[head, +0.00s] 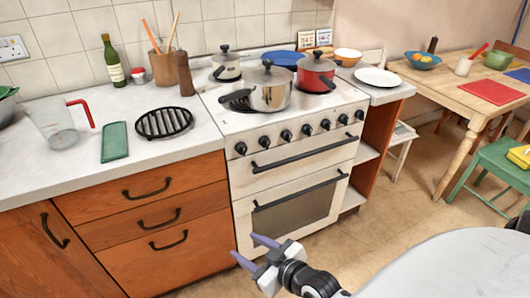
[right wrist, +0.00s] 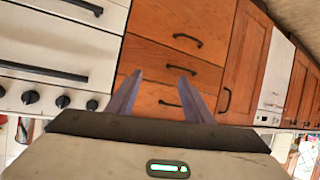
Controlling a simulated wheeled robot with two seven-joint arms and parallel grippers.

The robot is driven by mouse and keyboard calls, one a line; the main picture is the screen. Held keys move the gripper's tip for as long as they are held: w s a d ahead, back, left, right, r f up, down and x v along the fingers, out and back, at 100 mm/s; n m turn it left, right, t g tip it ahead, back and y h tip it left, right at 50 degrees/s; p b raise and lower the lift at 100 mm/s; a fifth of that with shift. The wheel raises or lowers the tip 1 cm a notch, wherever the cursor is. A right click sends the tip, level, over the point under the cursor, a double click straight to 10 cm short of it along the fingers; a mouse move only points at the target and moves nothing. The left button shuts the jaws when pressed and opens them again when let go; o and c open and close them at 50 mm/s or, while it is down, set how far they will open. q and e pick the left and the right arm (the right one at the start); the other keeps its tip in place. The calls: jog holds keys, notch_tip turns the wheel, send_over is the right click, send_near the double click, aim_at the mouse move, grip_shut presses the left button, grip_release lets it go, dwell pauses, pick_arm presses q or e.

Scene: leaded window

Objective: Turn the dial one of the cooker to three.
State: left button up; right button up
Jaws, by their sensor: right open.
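The white cooker (head: 300,130) stands in the middle of the head view, with a row of several black dials along its front panel. The leftmost dial (head: 241,148) is nearest the wooden drawers. Numbers on the dials are too small to read, so I cannot tell their settings. Some dials (right wrist: 62,101) also show at the lower left of the right wrist view. My right gripper (head: 254,252) is open and empty, low in front of the oven door and well apart from the dials. Its two purple fingers (right wrist: 160,80) point toward the drawer fronts in the wrist view. My left gripper is out of view.
A steel pot (head: 270,95), a red pot (head: 316,76) and a smaller pot (head: 226,68) stand on the hob. Black handles (head: 300,150) stick out from the cooker front below the dials. Wooden drawers (head: 150,220) adjoin on the left.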

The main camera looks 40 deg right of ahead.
jog(key=w+d+r+t+h+b, duration=0.1)
jog(key=w+d+r+t, duration=0.15)
jog(key=w+d, duration=0.3)
jog(key=m+t+h+b, duration=0.2)
jog(key=h, duration=0.1)
send_near(244, 152)
jog(key=w, duration=0.2)
jog(key=w+d, duration=0.1)
jog(key=w, duration=0.4)
jog(key=shift+w+d+f, duration=0.1)
jog(key=shift+w+d, duration=0.1)
jog(key=shift+w, duration=0.05)
jog(key=shift+w+b, duration=0.3)
jog(key=shift+w, duration=0.25)
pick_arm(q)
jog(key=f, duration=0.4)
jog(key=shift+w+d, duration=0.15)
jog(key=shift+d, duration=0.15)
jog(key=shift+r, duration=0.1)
pick_arm(e)
jog(key=c, duration=1)
